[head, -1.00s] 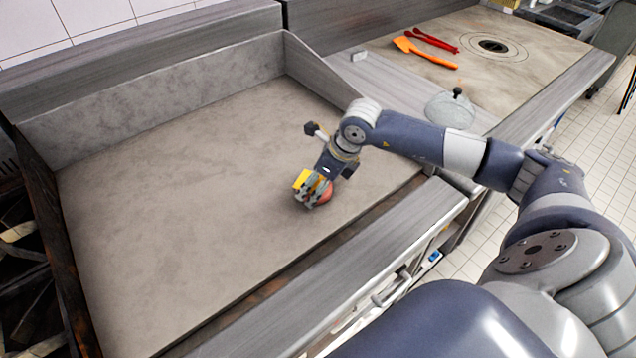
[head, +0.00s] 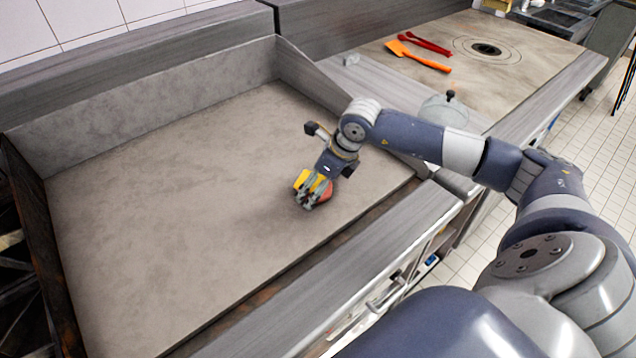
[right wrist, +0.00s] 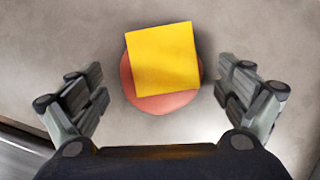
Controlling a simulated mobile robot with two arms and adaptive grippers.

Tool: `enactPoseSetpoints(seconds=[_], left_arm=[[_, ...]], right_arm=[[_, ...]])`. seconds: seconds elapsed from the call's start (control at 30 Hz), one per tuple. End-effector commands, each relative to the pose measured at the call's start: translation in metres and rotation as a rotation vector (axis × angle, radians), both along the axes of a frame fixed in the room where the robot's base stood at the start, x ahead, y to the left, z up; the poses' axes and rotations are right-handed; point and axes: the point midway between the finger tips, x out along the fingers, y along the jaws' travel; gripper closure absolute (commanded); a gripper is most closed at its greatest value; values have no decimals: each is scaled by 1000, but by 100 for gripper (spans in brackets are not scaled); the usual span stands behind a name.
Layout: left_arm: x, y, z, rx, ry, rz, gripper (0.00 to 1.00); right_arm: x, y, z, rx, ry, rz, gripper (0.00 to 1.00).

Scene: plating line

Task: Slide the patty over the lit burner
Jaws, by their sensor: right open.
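The patty (right wrist: 160,105) is a round reddish disc lying on the grey griddle plate (head: 160,200), with a square yellow slice (right wrist: 163,60) on top that overhangs it at the far side. In the head view the patty (head: 326,191) is partly hidden by my right gripper (head: 307,203), low over the plate near its front right. In the right wrist view the right gripper (right wrist: 160,105) is open, one finger on each side of the patty, with gaps to both. No flame shows, so I cannot tell where a lit burner is. My left gripper is not in view.
The plate's left and middle are bare. A raised wall (head: 325,88) divides it from the right counter, which holds a clear dome lid (head: 443,110), an orange spatula (head: 415,56), red tongs (head: 427,44) and a ringed round fitting (head: 486,49).

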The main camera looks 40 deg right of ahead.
Motion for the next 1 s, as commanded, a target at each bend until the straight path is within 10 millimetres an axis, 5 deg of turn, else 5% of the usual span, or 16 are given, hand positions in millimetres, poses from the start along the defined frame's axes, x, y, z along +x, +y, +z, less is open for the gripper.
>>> enactPoseSetpoints(seconds=[0.33, 0.7, 1.0], left_arm=[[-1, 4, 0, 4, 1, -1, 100], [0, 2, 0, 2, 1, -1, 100], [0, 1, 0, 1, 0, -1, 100]], right_arm=[[-3, -2, 12, 0, -2, 1, 5], [-30, -15, 81, -3, -4, -1, 5], [-41, -20, 109, 0, 0, 0, 5]])
